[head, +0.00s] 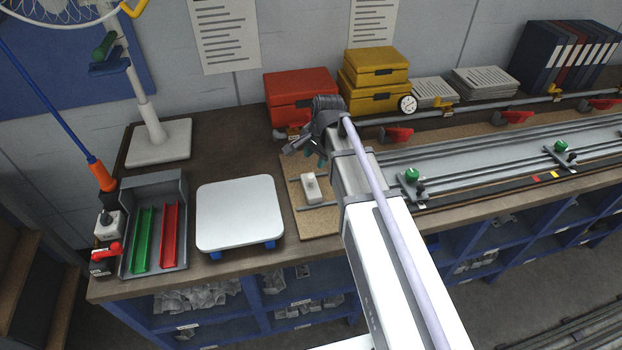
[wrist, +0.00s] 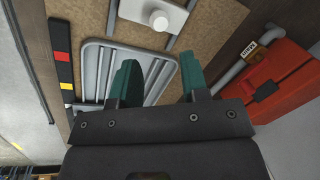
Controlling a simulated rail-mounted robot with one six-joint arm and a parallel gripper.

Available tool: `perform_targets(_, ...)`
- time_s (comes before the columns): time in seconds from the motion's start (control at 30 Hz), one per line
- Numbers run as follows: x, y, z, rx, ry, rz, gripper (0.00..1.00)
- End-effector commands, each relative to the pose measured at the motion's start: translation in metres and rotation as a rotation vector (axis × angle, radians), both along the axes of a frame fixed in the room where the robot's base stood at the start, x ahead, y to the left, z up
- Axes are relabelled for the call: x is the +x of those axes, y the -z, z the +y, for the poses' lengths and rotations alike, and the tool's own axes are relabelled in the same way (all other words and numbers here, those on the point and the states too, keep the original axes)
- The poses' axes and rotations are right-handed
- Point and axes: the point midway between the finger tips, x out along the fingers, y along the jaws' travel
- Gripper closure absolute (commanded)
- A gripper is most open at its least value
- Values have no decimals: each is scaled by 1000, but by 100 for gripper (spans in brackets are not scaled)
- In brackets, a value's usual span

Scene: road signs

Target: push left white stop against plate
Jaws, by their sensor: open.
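The left white stop (head: 311,187) is a small white block with a round knob, set on the brown board left of my arm. It also shows at the top of the wrist view (wrist: 158,18), its top cut off by the frame. A grey ribbed plate (wrist: 100,62) lies below the stop in the wrist view, with a narrow gap between them. My gripper (head: 312,152) is behind the stop in the head view. Its teal fingers (wrist: 159,60) are spread and empty in the wrist view, one overlapping the plate. In the head view my arm hides the plate.
A red box (head: 300,96) and yellow boxes (head: 374,80) stand behind my gripper. A white-topped platform (head: 240,212) is left of the board (head: 318,222). A long grey rail bed (head: 470,160) with green-knobbed clamps (head: 412,177) runs to the right.

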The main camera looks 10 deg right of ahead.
Motion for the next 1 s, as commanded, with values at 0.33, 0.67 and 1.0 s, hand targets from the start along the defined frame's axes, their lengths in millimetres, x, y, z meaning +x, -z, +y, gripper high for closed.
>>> perform_targets(0.33,3,34,3,1,8,2,59)
perform_targets(0.67,15,105,10,0,7,2,59)
perform_targets(1.0,16,106,12,0,7,2,59)
